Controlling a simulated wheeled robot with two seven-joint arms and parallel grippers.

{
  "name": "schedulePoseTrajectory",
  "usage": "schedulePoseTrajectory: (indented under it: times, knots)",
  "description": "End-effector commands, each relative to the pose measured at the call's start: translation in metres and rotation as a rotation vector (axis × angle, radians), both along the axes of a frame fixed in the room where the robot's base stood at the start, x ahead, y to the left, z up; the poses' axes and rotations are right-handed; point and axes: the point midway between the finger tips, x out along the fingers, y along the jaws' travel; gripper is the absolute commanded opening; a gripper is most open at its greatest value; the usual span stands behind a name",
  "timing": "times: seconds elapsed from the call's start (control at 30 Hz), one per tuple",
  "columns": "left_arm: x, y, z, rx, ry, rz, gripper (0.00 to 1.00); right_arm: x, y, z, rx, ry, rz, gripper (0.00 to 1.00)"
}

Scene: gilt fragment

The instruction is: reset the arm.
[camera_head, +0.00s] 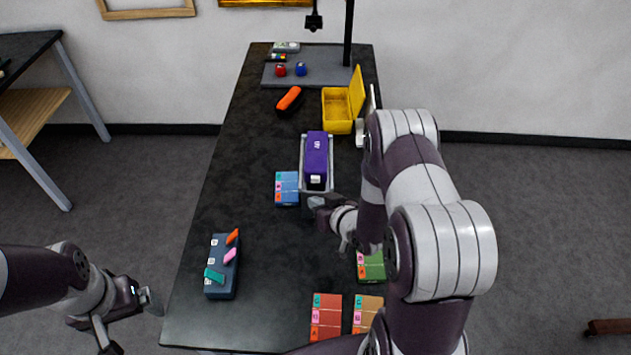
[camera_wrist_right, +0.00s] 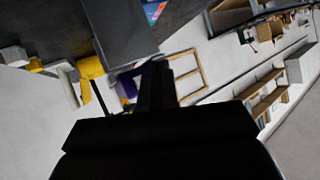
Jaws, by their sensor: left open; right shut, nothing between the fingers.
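My right arm reaches in over the right side of the dark table (camera_head: 262,150). Its gripper (camera_head: 318,204) is shut and empty, just in front of a purple box (camera_head: 317,150) in a grey holder. I cannot tell whether it touches the holder. In the right wrist view the gripper (camera_wrist_right: 155,85) is a dark shape pointing up the picture. My left gripper (camera_head: 128,318) is open and empty, off the table's left front side, above the floor.
A blue block (camera_head: 287,187) lies left of the purple box. A dark blue rack (camera_head: 218,280) with coloured pieces stands front left. Green (camera_head: 370,268), red (camera_head: 326,312) and tan (camera_head: 366,312) blocks lie by my right arm. An open yellow case (camera_head: 338,112) stands farther back. The table's left middle is clear.

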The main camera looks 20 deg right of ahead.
Motion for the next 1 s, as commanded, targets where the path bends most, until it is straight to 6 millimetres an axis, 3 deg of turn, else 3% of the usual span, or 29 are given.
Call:
schedulePoseTrajectory:
  times: [0.2,0.77,0.83,0.9,0.97,1.0]
  knots:
    - [0.000,0.000,0.005,0.000,0.000,0.000,0.94,-0.020,0.010,0.001,-0.001,0.001,0.001,0.00]
    - [0.000,0.000,0.004,0.000,0.000,0.000,0.94,-0.026,0.010,-0.007,-0.016,0.035,0.005,0.00]
    - [0.000,0.000,0.004,0.000,0.000,0.000,0.94,-0.044,0.006,-0.029,-0.048,0.164,-0.003,0.00]
    - [0.000,0.000,0.004,0.000,0.000,0.000,0.94,-0.076,-0.005,-0.050,-0.099,0.393,-0.030,0.00]
    - [0.000,0.000,0.000,0.000,0.000,0.000,0.94,-0.102,-0.015,-0.050,-0.153,0.598,-0.053,0.00]
    - [0.000,0.000,-0.005,0.000,0.000,0.000,0.94,-0.119,-0.017,-0.040,-0.182,0.725,-0.060,0.00]
